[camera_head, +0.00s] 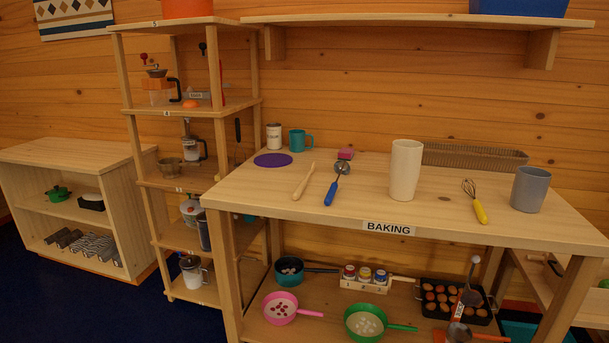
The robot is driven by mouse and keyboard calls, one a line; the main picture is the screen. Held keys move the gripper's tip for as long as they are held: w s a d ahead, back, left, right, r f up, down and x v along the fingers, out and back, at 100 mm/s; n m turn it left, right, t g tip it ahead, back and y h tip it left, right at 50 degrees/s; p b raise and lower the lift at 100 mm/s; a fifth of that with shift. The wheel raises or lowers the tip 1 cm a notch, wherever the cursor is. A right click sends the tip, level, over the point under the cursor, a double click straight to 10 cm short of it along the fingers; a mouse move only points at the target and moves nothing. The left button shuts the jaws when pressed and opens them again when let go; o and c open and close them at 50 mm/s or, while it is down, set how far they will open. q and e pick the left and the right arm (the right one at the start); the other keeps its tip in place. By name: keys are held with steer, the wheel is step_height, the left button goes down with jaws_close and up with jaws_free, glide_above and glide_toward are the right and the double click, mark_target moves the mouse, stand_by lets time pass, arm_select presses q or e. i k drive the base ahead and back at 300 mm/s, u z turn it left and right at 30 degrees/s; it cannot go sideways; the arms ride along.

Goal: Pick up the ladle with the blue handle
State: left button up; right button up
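The ladle with the blue handle (331,192) lies on the top of the wooden table marked BAKING (260,198), left of centre. Its metal bowl end (342,168) points away toward the wall and its blue handle points toward the table's front edge. A wooden rolling pin or spoon-like tool (303,181) lies just left of it, apart from it. Neither of my grippers shows in this view.
A teal mug (297,140), white can (273,136) and purple disc (272,160) are back left.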

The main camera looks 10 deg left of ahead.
mark_target(341, 166)
steer(key=i, duration=0.95)
steer(key=z, duration=0.5)
